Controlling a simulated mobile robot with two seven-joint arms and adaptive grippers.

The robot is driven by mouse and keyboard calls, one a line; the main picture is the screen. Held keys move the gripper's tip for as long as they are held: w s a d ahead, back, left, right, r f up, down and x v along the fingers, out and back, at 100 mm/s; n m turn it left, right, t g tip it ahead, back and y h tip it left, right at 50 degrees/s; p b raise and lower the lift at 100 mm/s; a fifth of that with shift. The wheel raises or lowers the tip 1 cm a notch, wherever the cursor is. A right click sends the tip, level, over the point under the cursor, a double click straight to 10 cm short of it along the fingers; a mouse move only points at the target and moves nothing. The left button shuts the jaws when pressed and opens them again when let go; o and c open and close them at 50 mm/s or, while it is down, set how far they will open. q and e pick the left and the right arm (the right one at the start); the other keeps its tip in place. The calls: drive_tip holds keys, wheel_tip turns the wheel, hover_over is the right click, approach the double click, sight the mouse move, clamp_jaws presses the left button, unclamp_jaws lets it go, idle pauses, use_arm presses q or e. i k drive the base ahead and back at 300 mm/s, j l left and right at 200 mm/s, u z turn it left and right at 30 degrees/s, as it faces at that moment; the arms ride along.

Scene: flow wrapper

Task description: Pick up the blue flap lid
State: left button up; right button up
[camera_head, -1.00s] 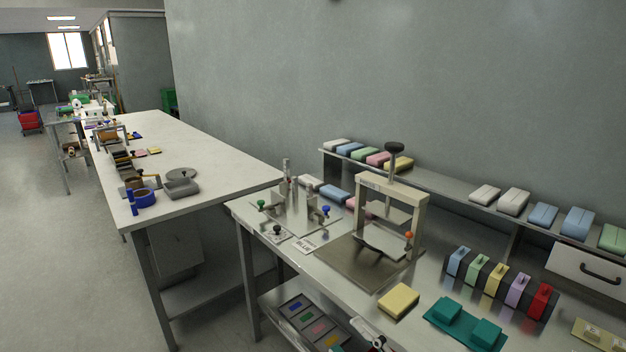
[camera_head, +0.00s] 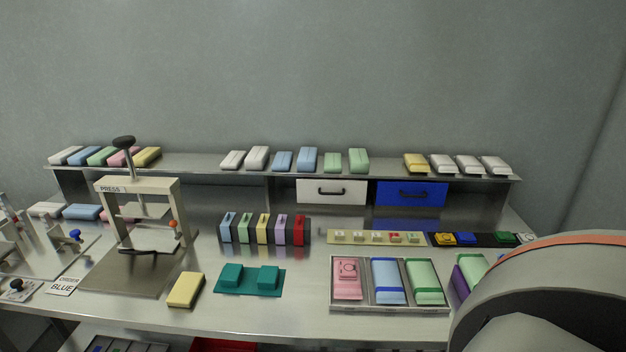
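I cannot tell for certain which piece is the blue flap lid. A light blue block with a darker blue band (camera_head: 388,281) lies in the middle compartment of a grey tray (camera_head: 390,310) at the front right of the bench. A small light blue upright piece (camera_head: 227,228) stands at the left end of a row of coloured pieces. A small darker blue piece (camera_head: 466,239) sits on a dark strip at the right. Neither of my grippers is in view.
A press (camera_head: 140,186) stands at the left on a metal plate. A shelf (camera_head: 205,166) with pastel blocks runs along the back, above a white drawer (camera_head: 331,191) and a blue drawer (camera_head: 410,193).

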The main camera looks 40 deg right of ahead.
sight(463, 237)
drive_tip(key=z, duration=2.3)
